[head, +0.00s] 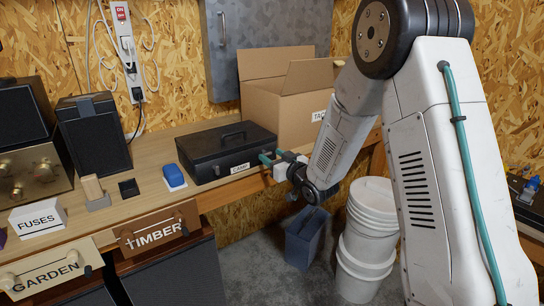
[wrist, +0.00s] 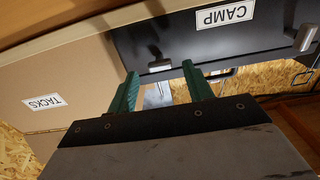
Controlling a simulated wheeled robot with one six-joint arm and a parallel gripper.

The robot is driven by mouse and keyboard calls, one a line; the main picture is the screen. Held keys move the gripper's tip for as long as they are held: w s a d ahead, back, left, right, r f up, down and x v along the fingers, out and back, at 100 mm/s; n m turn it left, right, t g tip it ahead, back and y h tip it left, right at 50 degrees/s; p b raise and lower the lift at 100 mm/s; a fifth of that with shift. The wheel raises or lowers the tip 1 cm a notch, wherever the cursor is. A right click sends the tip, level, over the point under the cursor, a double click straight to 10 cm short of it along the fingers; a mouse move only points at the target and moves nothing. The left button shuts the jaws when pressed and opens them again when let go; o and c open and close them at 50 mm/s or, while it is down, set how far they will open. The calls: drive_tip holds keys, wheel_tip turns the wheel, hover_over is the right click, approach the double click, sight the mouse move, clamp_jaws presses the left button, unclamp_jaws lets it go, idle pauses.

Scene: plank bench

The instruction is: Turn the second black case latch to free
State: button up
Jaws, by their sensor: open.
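The black case (head: 228,150) lies shut on the bench with a CAMP label (head: 240,168) on its front. In the wrist view the case (wrist: 270,45) appears upside down. One silver latch (wrist: 160,66) shows between my fingertips and lies lengthwise along the case edge. The other silver latch (wrist: 306,36) is at the right of that view, past the label, and stands crosswise to the edge. My gripper (head: 266,157) is at the right end of the case front. In the wrist view the gripper (wrist: 160,70) is open, its teal fingers either side of the nearer latch; contact cannot be told.
A cardboard box (head: 300,105) labelled TACKS stands right behind the case. A blue-topped block (head: 174,176) sits left of the case. White buckets (head: 368,235) and a blue-grey bin (head: 304,243) stand on the floor below my arm.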

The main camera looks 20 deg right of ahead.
drive_tip(key=shift+w+a, duration=0.2)
drive_tip(key=shift+w, duration=0.4)
drive_tip(key=shift+c, duration=0.3)
drive_tip(key=c, duration=0.9)
